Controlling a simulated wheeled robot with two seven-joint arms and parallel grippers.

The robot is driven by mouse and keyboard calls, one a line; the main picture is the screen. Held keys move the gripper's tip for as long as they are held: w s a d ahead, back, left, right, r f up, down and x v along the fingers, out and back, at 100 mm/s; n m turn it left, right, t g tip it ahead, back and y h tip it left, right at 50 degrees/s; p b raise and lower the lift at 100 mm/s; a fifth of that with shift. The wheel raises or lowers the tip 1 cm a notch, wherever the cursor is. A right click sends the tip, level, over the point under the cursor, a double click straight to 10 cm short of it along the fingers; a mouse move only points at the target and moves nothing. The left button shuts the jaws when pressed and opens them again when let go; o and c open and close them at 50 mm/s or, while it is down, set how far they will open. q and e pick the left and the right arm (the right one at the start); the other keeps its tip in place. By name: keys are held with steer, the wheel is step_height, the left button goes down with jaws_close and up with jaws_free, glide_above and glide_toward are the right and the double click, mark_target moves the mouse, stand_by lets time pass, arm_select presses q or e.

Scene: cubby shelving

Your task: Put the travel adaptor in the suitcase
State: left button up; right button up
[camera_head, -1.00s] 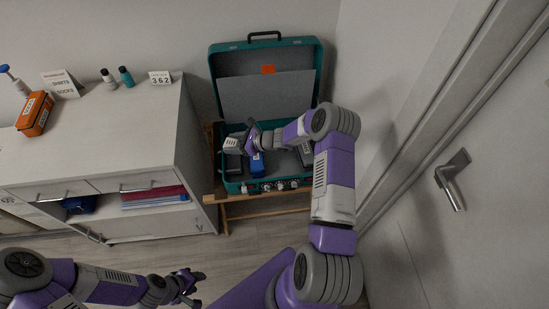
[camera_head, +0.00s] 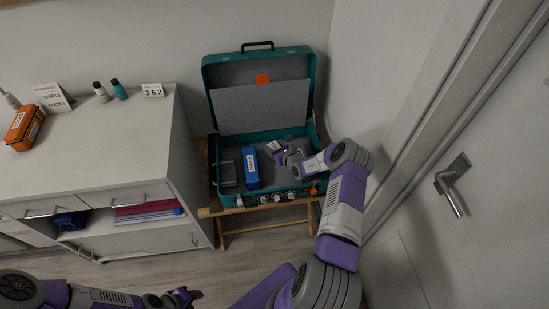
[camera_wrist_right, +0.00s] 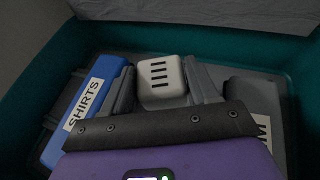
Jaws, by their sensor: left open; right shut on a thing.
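The travel adaptor, a small white block with dark slots (camera_wrist_right: 160,80), sits between the fingers of my right gripper (camera_wrist_right: 163,88) in the right wrist view. My right gripper (camera_head: 277,150) is shut on it, inside the open teal suitcase (camera_head: 265,108); the adaptor (camera_head: 272,146) looks small in the head view. Whether it touches the suitcase floor, I cannot tell. My left gripper (camera_head: 186,297) is open and empty at the bottom edge, low in front of the cabinet.
A blue SHIRTS pack (camera_head: 251,168) and a dark grey item (camera_head: 228,174) lie in the suitcase's left part. A dark labelled item (camera_wrist_right: 262,130) lies right of the gripper. The suitcase rests on a wooden stand (camera_head: 262,206) between a white cabinet (camera_head: 90,150) and a door (camera_head: 480,210).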

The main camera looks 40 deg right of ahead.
step_height(320, 180, down, 4)
steer(key=shift+f+b, duration=0.2)
steer(key=shift+b, duration=0.5)
steer(key=shift+r, duration=0.1)
steer(key=shift+f+b, duration=0.35)
steer(key=shift+f, duration=0.2)
steer(key=o, duration=1.1)
